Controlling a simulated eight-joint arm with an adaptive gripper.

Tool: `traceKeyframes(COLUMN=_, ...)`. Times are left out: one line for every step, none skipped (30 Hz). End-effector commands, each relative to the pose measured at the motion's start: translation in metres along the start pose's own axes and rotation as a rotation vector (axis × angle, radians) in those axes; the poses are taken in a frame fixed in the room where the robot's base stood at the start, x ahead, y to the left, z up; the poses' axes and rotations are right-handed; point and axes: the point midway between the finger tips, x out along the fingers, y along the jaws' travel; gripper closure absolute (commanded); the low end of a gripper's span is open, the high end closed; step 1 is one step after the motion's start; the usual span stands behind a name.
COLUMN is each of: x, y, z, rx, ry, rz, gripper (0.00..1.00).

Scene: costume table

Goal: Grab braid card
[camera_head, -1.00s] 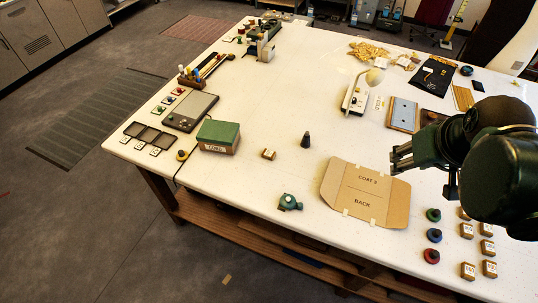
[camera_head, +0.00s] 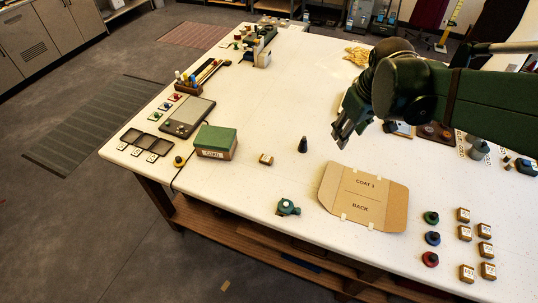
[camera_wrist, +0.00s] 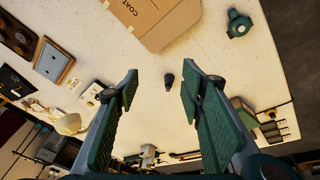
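I cannot pick out the braid card for certain; no readable label names it. My gripper (camera_head: 345,138) is in the air above the middle of the table, left of the blue-grey panel. Its two green fingers are spread apart and empty in the wrist view (camera_wrist: 160,88). A small dark cone (camera_head: 303,145) stands on the table left of my gripper; in the wrist view (camera_wrist: 169,81) it shows between the fingers, farther off. The blue-grey panel in a wooden frame (camera_wrist: 53,62) lies at left in the wrist view. My arm hides much of the table's far right.
A cardboard COAT 3 piece (camera_head: 352,205) lies in front, with a teal tool (camera_head: 287,208) to its left. A green-topped box (camera_head: 216,142) and a small labelled block (camera_head: 266,160) are left. Spools and labelled blocks (camera_head: 485,230) stand front right. The table's middle is mostly clear.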

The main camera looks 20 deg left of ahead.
Motion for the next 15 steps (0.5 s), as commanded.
traceKeyframes(x=0.007, y=-0.004, z=-0.011, rx=-0.024, ry=-0.007, rz=-0.008, gripper=0.61)
traceKeyframes(x=0.01, y=-0.007, z=-0.015, rx=-0.04, ry=-0.012, rz=-0.012, gripper=0.61)
traceKeyframes(x=0.016, y=-0.011, z=-0.022, rx=-0.059, ry=-0.018, rz=-0.018, gripper=0.61)
traceKeyframes(x=0.019, y=-0.013, z=-0.026, rx=-0.073, ry=-0.022, rz=-0.022, gripper=0.61)
traceKeyframes(x=0.023, y=-0.016, z=-0.031, rx=-0.088, ry=-0.026, rz=-0.026, gripper=0.61)
traceKeyframes(x=0.028, y=-0.02, z=-0.037, rx=-0.108, ry=-0.032, rz=-0.032, gripper=0.61)
traceKeyframes(x=0.032, y=-0.023, z=-0.042, rx=-0.123, ry=-0.037, rz=-0.037, gripper=0.61)
traceKeyframes(x=0.036, y=-0.025, z=-0.047, rx=-0.137, ry=-0.041, rz=-0.041, gripper=0.61)
traceKeyframes(x=0.042, y=-0.03, z=-0.053, rx=-0.157, ry=-0.047, rz=-0.047, gripper=0.61)
traceKeyframes(x=0.046, y=-0.033, z=-0.058, rx=-0.172, ry=-0.051, rz=-0.051, gripper=0.61)
traceKeyframes(x=0.05, y=-0.037, z=-0.062, rx=-0.186, ry=-0.055, rz=-0.056, gripper=0.61)
traceKeyframes(x=0.056, y=-0.041, z=-0.068, rx=-0.205, ry=-0.062, rz=-0.062, gripper=0.61)
traceKeyframes(x=0.06, y=-0.044, z=-0.072, rx=-0.221, ry=-0.066, rz=-0.066, gripper=0.61)
traceKeyframes(x=0.065, y=-0.048, z=-0.077, rx=-0.236, ry=-0.069, rz=-0.07, gripper=0.61)
traceKeyframes(x=0.07, y=-0.053, z=-0.082, rx=-0.255, ry=-0.075, rz=-0.076, gripper=0.61)
